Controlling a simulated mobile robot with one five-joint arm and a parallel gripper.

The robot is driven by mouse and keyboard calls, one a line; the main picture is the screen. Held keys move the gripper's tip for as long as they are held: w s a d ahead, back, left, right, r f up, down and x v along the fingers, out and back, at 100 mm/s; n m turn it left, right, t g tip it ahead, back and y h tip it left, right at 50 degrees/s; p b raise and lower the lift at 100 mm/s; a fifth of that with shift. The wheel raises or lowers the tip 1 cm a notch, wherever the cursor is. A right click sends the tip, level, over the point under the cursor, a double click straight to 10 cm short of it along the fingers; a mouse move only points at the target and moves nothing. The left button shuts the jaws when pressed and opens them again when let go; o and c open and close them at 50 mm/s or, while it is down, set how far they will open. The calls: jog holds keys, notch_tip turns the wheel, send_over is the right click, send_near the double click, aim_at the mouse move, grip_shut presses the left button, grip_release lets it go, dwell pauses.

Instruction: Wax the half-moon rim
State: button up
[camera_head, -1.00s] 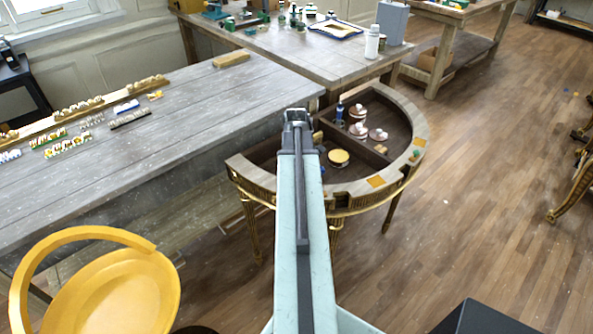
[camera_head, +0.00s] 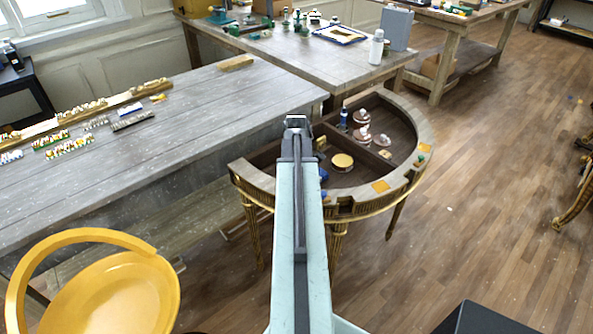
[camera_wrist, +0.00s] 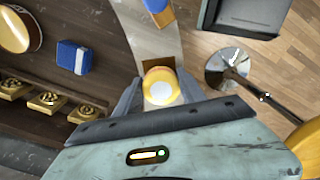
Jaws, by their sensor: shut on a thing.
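The half-moon console stands in the head view, with a pale grey wooden rim (camera_head: 424,140) around a dark, divided interior and gilt legs below. My gripper (camera_head: 297,122) is over its left part, and my arm hides some of the near side. In the wrist view my gripper (camera_wrist: 158,92) is shut on a round yellow piece (camera_wrist: 161,73) with a pale centre. The rim (camera_wrist: 145,35) passes beneath and beyond it; I cannot tell whether the piece touches the rim. The gripper's tip hides the held piece in the head view.
A blue box (camera_wrist: 73,57) and brass rosettes (camera_wrist: 47,102) lie inside the console. A long grey table (camera_head: 190,110) is at left, a yellow chair (camera_head: 115,295) at front left.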

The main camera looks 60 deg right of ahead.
jog(key=shift+d, duration=0.1)
jog(key=shift+s, duration=0.15)
jog(key=shift+s, duration=0.35)
